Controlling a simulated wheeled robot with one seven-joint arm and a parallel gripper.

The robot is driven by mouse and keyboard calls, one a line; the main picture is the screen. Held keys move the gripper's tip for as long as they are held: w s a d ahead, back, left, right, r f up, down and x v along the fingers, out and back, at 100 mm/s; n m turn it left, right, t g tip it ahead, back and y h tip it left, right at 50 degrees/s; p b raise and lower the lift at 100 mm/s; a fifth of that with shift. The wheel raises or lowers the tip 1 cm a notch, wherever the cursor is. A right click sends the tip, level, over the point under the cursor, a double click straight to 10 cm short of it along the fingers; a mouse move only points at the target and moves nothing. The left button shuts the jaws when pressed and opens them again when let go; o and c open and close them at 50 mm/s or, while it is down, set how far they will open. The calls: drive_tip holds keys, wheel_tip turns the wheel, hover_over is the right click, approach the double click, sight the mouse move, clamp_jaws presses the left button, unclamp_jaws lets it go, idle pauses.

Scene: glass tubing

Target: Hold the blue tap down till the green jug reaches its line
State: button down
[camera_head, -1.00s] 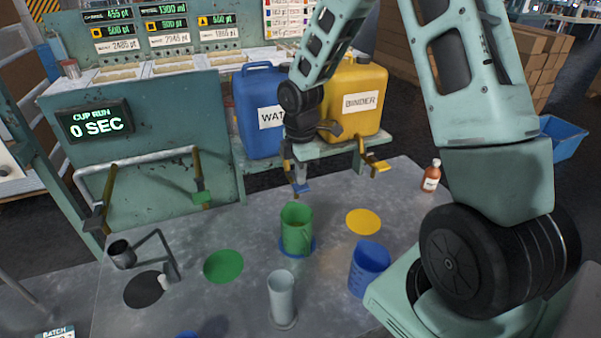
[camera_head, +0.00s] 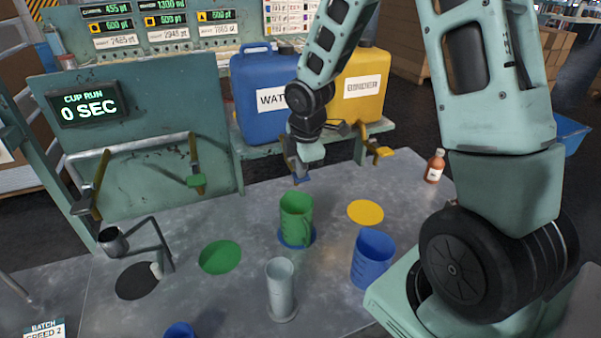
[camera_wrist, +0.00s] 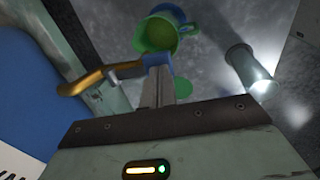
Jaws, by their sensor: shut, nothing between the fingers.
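The blue tap's lever (camera_head: 302,179) is on a brass pipe below the blue water container (camera_head: 262,112). My gripper (camera_head: 301,171) is shut and empty, pointing down with its fingertips at the blue lever. In the wrist view the closed fingers (camera_wrist: 160,88) overlap the lever's blue tab (camera_wrist: 157,60); I cannot tell whether they press it. The green jug (camera_head: 296,219) stands upright on a blue disc (camera_head: 313,238) below the tap. It also shows in the wrist view (camera_wrist: 158,36), with darker green inside. Its line and fill level cannot be made out.
A blue jug (camera_head: 372,258) and a grey cylinder (camera_head: 281,287) stand in front. A brown bottle (camera_head: 435,167) stands right. The counter (camera_head: 64,107) reads 0 SEC.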

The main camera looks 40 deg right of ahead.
drive_tip(key=shift+s+a+f, duration=0.1)
drive_tip(key=shift+s+f, duration=0.1)
drive_tip(key=shift+f, duration=0.5)
drive_tip(key=shift+r, duration=0.25)
idle(1.2)
drive_tip(key=shift+r+p, duration=0.7)
drive_tip(key=shift+w+r, duration=0.1)
